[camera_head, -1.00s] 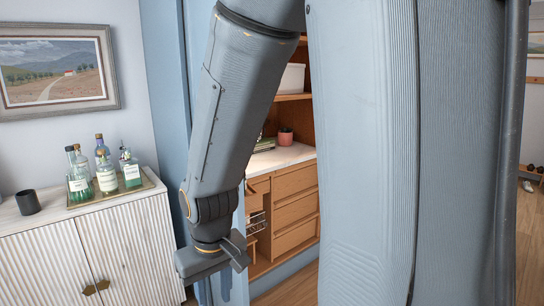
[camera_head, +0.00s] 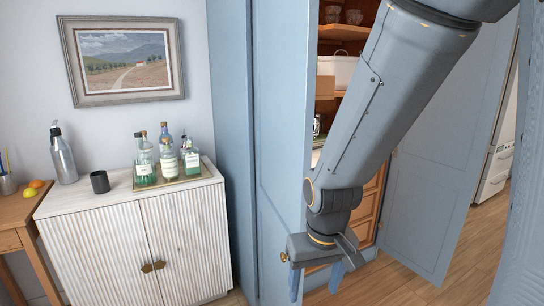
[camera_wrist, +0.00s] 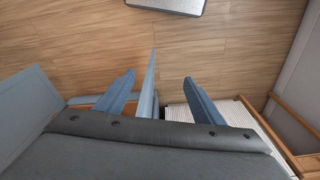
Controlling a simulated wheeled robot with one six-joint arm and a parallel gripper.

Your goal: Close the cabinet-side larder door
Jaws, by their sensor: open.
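The cabinet-side larder door (camera_head: 280,120) is a tall blue panel standing open beside the white cabinet. A brass knob (camera_head: 284,256) shows near its edge, beside my gripper. My gripper (camera_head: 316,279) points down with its fingers apart, at the door's free edge. In the wrist view a thin blue panel, seen edge-on (camera_wrist: 150,82), lies between the open fingers of my gripper (camera_wrist: 160,88), with a gap showing on each side. Its lower part is hidden by my wrist. The larder's wooden shelves and drawers (camera_head: 368,207) are partly hidden behind my arm.
The other larder door (camera_head: 440,185) stands open at right. The white ribbed cabinet (camera_head: 130,245) stands close at left, with a tray of bottles (camera_head: 185,184), a dark cup (camera_head: 100,181) and a steel bottle (camera_head: 63,155) on top. Wooden floor (camera_head: 400,285) is clear in front.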

